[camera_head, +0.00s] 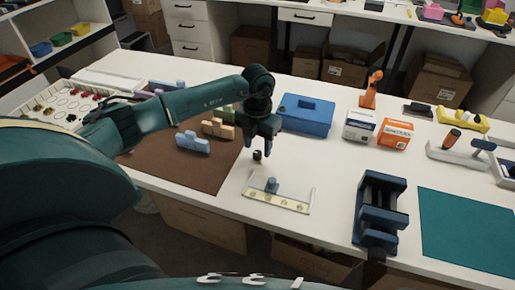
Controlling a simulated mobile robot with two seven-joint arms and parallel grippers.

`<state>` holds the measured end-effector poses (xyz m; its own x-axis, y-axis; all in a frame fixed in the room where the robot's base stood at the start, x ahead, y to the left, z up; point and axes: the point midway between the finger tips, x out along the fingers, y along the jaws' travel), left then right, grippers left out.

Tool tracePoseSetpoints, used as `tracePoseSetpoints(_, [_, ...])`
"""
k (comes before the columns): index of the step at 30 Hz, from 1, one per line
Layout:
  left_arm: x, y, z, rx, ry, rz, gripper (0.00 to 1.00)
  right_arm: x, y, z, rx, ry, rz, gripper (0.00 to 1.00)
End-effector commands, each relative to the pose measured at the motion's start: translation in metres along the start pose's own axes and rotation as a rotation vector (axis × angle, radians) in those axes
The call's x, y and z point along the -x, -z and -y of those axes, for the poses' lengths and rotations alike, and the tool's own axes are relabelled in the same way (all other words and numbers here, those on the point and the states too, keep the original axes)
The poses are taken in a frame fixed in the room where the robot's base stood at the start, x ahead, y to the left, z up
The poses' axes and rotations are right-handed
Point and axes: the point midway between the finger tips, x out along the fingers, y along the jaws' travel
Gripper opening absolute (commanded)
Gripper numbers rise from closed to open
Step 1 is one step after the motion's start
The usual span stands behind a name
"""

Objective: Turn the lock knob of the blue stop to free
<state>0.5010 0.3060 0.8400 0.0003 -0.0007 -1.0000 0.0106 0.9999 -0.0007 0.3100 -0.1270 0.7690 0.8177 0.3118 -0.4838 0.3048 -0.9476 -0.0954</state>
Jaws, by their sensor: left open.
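A small blue stop (272,185) stands on a pale rail (283,203) with round marks along it, near the table's front edge. Its lock knob is too small to make out. My left gripper (261,147) is open, pointing down, above and behind the rail. A small dark upright piece (257,156) shows just below its fingertips; I cannot tell whether it belongs to the stop or stands apart. No contact between the fingers and the stop shows. My right gripper is out of view.
A dark blue vise-like block (381,200) stands right of the rail. A blue box (306,113) is behind. Blue and tan blocks (218,128) lie on a brown mat (205,170) at left. A green mat (465,235) lies right. White table is clear around the rail.

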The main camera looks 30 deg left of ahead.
Motion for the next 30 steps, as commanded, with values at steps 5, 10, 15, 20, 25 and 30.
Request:
tracePoseSetpoints(5, [0.042,-0.001,-0.001,-0.001,-0.001,0.005,0.46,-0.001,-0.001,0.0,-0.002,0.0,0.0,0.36])
tracePoseSetpoints(10, [0.078,-0.001,0.0,-0.001,0.0,0.004,0.46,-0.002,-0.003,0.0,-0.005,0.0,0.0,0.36])
tracePoseSetpoints(15, [0.101,0.0,0.0,0.0,-0.001,0.001,0.46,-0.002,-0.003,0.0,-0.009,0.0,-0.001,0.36])
tracePoseSetpoints(20, [0.109,0.0,-0.001,0.001,-0.002,-0.001,0.46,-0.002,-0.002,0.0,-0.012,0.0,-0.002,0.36])
tracePoseSetpoints(25, [0.11,0.0,-0.001,0.001,-0.001,-0.001,0.46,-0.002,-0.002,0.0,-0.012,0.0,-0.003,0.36])
tracePoseSetpoints(30, [0.11,0.0,-0.001,0.001,-0.001,-0.001,0.46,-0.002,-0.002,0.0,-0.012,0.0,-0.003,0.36])
